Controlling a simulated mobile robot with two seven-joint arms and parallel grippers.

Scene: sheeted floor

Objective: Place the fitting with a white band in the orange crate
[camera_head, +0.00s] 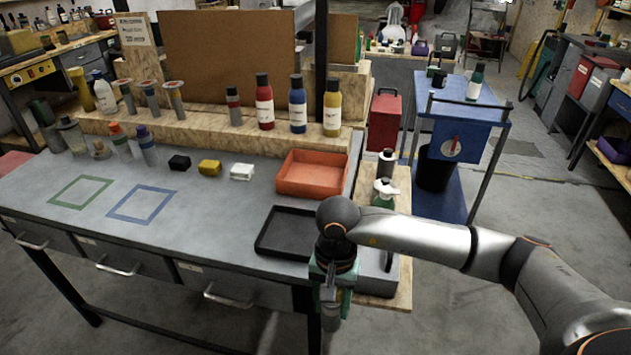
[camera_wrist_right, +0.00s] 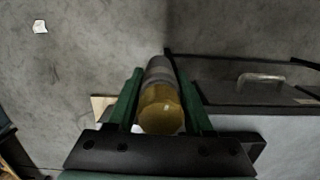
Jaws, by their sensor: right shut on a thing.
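The orange crate (camera_head: 304,190) stands at the right rear of the workbench and looks empty. My right gripper (camera_head: 330,292) is low in front of the bench's right end, past the black tray. It is shut on a grey cylindrical fitting (camera_head: 330,318) that hangs below the fingers. In the wrist view the fitting (camera_wrist_right: 160,105) sits between the green fingers (camera_wrist_right: 158,105), with its yellow-brown end toward the camera and a grey body beyond. I cannot make out a white band on it. My left gripper is not in view.
A black tray (camera_head: 263,247) lies at the bench's front right, before the crate. Black, yellow and white blocks (camera_head: 241,172) stand left of the crate. Bottles (camera_head: 298,105) line the wooden ledge behind. A green pump bottle (camera_head: 384,194) stands to the crate's right.

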